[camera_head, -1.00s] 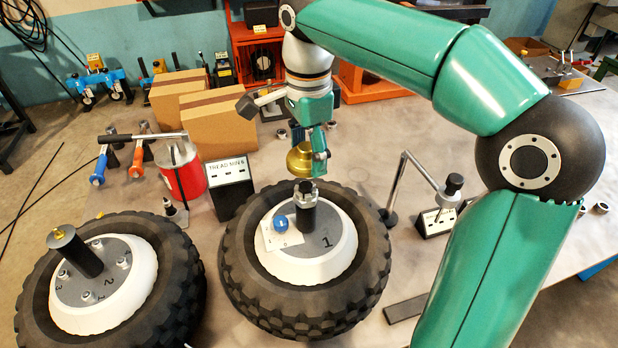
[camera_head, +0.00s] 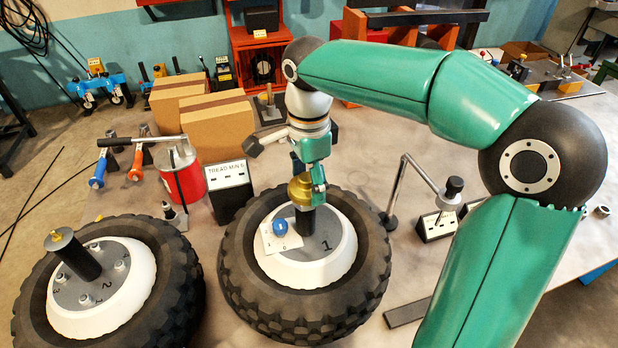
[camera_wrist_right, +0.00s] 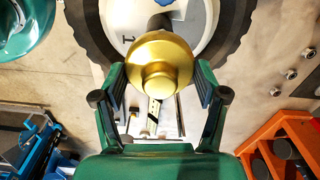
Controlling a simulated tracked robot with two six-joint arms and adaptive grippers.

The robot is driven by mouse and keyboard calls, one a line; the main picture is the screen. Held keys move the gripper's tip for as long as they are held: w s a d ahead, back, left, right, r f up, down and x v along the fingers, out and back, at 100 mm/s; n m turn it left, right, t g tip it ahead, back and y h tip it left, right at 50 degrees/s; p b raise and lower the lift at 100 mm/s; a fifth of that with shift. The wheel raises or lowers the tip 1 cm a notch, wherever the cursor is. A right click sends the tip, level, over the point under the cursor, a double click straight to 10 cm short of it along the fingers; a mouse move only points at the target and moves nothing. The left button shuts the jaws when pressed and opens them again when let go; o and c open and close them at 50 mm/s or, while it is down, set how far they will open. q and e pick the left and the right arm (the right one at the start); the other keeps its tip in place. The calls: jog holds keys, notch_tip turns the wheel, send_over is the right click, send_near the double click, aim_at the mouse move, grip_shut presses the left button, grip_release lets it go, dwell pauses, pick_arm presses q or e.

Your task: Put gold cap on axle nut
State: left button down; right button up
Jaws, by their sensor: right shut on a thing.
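My right gripper (camera_head: 309,188) is shut on the gold cap (camera_head: 299,191), directly over the dark axle (camera_head: 304,222) of the wheel marked 1. The cap covers the axle's top, and the axle nut is hidden under it. I cannot tell whether the cap touches the nut. In the right wrist view the round gold cap (camera_wrist_right: 158,62) sits between the two fingers, with part of the dark axle (camera_wrist_right: 160,22) beyond it. My left gripper is not in view.
A blue ball (camera_head: 280,228) sits on a white card on wheel 1's hub. Wheel 2 (camera_head: 172,290) lies at the left. A TREAD MIN 6 block (camera_head: 230,190), a red can (camera_head: 183,178) and a bent-arm stand (camera_head: 420,185) are nearby.

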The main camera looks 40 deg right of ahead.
aim_at(309, 176)
jog(key=shift+f, duration=0.4)
jog(key=o, duration=1.2)
jog(key=shift+c, duration=0.2)
jog(key=shift+r+p, duration=0.3)
jog(key=shift+r, duration=0.35)
notch_tip(309, 176, up, 12)
jog(key=p, duration=0.1)
